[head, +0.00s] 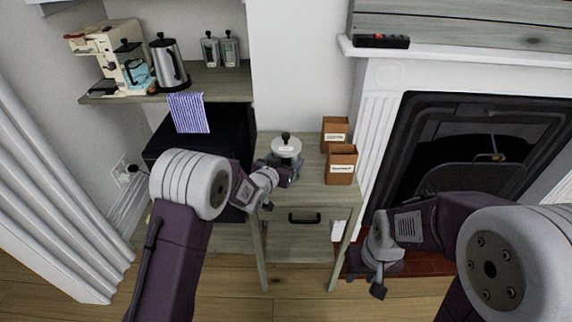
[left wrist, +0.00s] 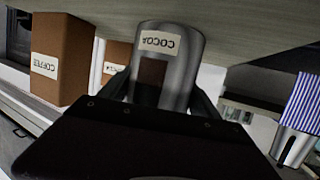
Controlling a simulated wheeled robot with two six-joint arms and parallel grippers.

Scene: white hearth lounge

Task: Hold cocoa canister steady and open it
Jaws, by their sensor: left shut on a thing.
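The cocoa canister (head: 287,154) stands on the small grey wooden table (head: 322,183). Its light lid is on, with a dark knob (head: 286,136) on top. In the left wrist view the silver canister (left wrist: 180,50) with its COCOA label shows between the fingers. My left gripper (head: 286,174) is shut on the canister's body from the front; the fingers partly hide it. My right gripper (head: 366,276) is empty, low in front of the fireplace and to the right of the table; I cannot make out its jaw gap.
Two brown boxes stand right of the canister, the front one labelled coffee (head: 341,166), the other behind it (head: 335,131). A shelf (head: 222,86) at the left holds a kettle (head: 168,64), a coffee machine and two grey canisters. The fireplace (head: 480,140) is at the right.

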